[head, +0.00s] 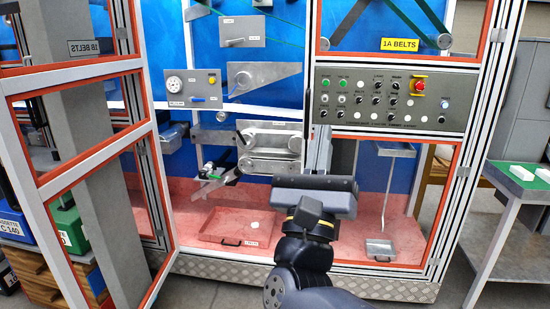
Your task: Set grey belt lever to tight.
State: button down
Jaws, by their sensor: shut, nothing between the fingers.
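Several levers show on the blue back wall of the open cabinet, and I cannot tell by label which is the grey belt lever. A small grey lever (234,42) lies nearly level on the upper metal plate (258,28). Lower down, a larger grey lever arm (216,187) slopes down to the left from below the roller assembly (270,140). Tight or loose markings are too small to read. My gripper (312,188) is seen from behind, in front of the cabinet's lower opening, right of the sloping arm. Its fingertips are hidden, and no object shows in it.
The open cabinet door (85,85) stands at the left. A control panel (388,99) with knobs and a red stop button is at the right. A red tray (238,227) lies on the pink cabinet floor. A side table (520,187) stands at the far right.

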aim_at(228, 42)
jog(key=i+j+u, duration=0.2)
jog(key=i, duration=0.8)
jog(key=i+l+u, duration=0.15)
jog(key=i, duration=0.85)
jog(key=i+u, duration=0.2)
jog(key=i, duration=0.8)
jog(key=l, duration=0.1)
